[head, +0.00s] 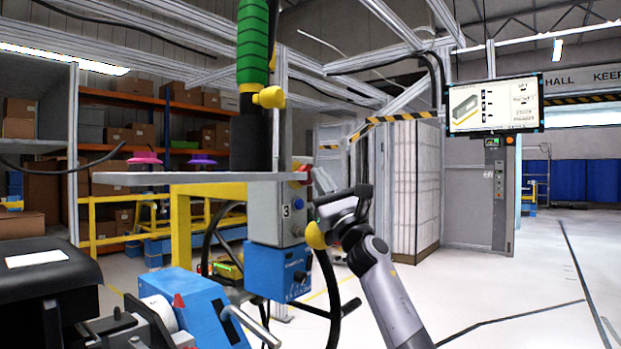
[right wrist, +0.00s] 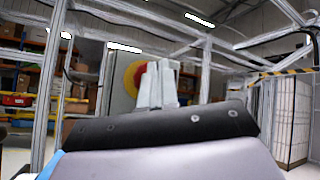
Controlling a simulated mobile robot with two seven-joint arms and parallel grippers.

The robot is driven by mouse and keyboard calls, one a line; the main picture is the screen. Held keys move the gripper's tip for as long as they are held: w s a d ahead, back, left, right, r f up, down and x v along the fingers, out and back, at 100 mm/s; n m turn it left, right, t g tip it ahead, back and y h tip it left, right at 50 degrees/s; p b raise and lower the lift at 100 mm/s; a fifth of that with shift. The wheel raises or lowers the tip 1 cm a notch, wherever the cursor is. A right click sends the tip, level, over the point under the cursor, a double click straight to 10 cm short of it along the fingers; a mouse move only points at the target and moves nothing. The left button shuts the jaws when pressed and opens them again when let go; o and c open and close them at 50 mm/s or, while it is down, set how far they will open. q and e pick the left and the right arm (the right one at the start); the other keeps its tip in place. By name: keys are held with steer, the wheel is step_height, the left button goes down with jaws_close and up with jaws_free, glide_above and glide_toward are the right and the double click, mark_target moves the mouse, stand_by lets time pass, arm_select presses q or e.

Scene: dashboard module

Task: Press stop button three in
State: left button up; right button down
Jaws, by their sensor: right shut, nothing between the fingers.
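The grey control box marked 3 (head: 268,212) stands upright at the centre of the head view. Its red stop button (head: 305,173) is on the box's right side, seen edge-on. In the right wrist view the stop button (right wrist: 132,79) shows as a red knob on a yellow disc, partly hidden behind my fingers. My right gripper (head: 320,181) is shut and empty, its tips close to the button from the right. The right wrist view shows its pale fingers (right wrist: 159,83) together in front of the button. I cannot tell whether they touch it. My left gripper is not in view.
A green-gripped tool (head: 253,42) hangs above the box. A blue box (head: 276,270) sits under the control box. A monitor (head: 495,104) hangs at right. The floor at right is open.

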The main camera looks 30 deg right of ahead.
steer(key=shift+w, duration=0.15)
stand_by(0.4)
steer(key=shift+s+d+r, duration=0.1)
steer(key=shift+s+d, duration=0.05)
steer(key=shift+s, duration=0.2)
steer(key=shift+s+d+p, duration=0.1)
steer(key=shift+s+p, duration=0.3)
